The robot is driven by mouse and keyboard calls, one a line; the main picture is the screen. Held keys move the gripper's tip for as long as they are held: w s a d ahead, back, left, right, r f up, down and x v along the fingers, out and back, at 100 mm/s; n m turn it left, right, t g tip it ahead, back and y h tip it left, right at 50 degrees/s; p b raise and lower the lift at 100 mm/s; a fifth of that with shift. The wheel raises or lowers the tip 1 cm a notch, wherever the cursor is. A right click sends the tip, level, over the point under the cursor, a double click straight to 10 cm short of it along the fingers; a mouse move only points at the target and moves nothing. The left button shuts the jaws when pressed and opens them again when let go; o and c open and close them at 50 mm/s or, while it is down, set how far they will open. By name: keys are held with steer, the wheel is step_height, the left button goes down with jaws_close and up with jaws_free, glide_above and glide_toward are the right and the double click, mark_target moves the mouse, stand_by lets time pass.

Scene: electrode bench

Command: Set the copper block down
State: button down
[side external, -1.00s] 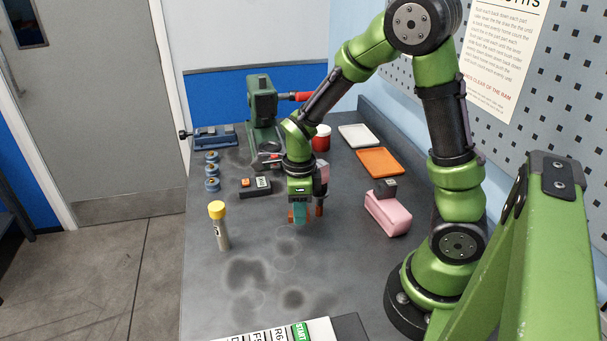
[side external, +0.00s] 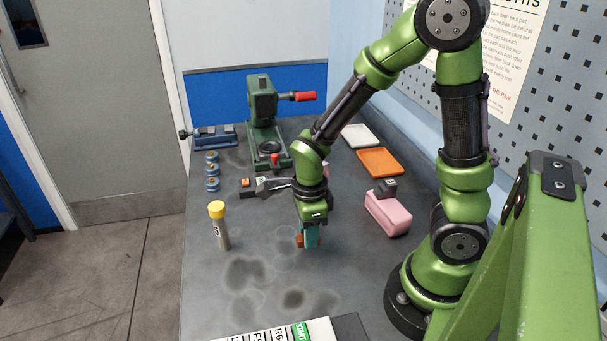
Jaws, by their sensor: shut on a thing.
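The copper block (side external: 299,241) is a small orange-brown piece between the fingers of my gripper (side external: 308,238), which is shut on it. Only its left part shows; the teal finger hides the rest. The gripper points down close over the middle of the grey bench (side external: 340,290). The block is low, near a faint ring marked on the bench top. I cannot tell whether its underside touches the bench.
Behind are a green press (side external: 264,105), an orange tray (side external: 380,162) and a white tray (side external: 361,135). The front-middle bench is clear.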

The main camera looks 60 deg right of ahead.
steer(key=shift+f, duration=1.6)
steer(key=c, duration=0.8)
jaws_free()
steer(key=shift+f, duration=0.1)
steer(key=shift+c, duration=0.2)
